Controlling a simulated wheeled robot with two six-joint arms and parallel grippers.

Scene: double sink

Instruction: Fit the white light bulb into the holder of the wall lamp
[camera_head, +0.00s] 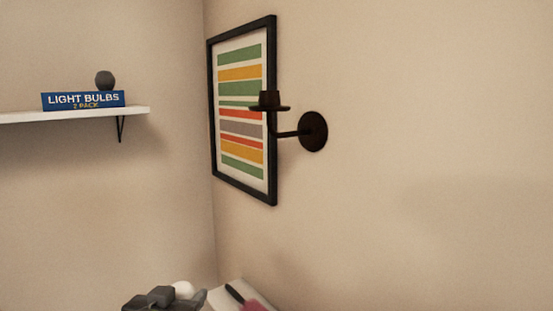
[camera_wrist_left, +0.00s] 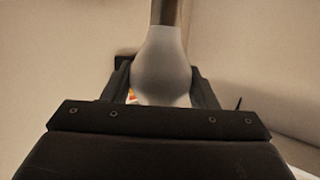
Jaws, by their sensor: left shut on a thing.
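The dark wall lamp (camera_head: 313,131) is fixed to the right-hand wall. Its holder (camera_head: 269,99) stands upright on a small dish at the end of the curved arm, with no bulb in it. My left gripper (camera_head: 186,296) is low at the bottom edge of the head view, well below and left of the lamp. It is shut on the white light bulb (camera_head: 183,288). In the left wrist view the bulb (camera_wrist_left: 162,68) sits between the two fingers, with its narrow brownish base toward the top edge. My right gripper is not in view.
A framed striped picture (camera_head: 242,110) hangs close behind the lamp. A pale surface with a pink item (camera_head: 254,305) lies at the bottom.

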